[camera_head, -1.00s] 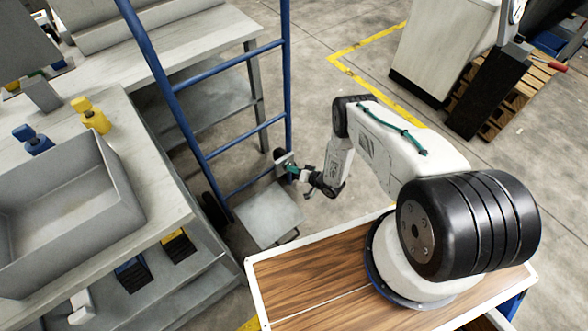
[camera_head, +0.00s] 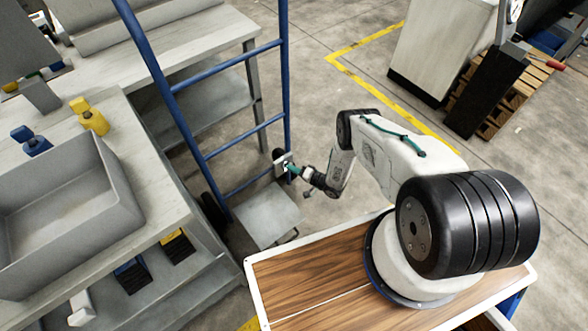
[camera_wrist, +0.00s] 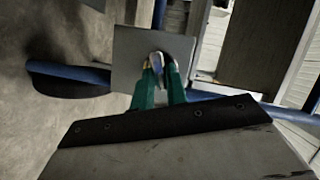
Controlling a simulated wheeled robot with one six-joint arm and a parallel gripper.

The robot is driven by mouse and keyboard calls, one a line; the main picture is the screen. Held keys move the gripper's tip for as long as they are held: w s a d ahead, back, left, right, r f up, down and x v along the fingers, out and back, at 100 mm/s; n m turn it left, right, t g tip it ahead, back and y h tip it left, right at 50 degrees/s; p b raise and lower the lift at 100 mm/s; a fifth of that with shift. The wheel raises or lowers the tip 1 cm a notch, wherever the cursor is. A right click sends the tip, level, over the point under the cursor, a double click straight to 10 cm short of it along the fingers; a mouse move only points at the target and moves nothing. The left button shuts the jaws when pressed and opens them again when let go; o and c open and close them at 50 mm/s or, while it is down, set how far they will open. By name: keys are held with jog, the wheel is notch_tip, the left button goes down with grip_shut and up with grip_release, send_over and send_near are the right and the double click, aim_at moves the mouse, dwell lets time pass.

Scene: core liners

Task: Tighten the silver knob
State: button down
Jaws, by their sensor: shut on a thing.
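The silver knob (camera_wrist: 156,74) shows in the wrist view between my two green fingers, in front of a grey square plate (camera_wrist: 126,62). My gripper (camera_wrist: 160,62) is shut on the knob, and the fingers hide part of it.
The trolley's grey platform (camera_head: 265,215) lies below my gripper. A workbench with a grey bin (camera_head: 120,180) stands to the left, with yellow and blue items (camera_head: 92,118) beside the bin. Open floor (camera_head: 345,100) lies behind my arm.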

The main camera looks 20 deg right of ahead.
jog(key=shift+w+d, duration=0.1)
jog(key=shift+d, duration=0.05)
jog(key=c, duration=1.4)
grip_release()
jog(key=shift+d, duration=0.1)
jog(key=v, duration=0.7)
jog(key=shift+s, duration=0.35)
jog(key=shift+r, duration=0.1)
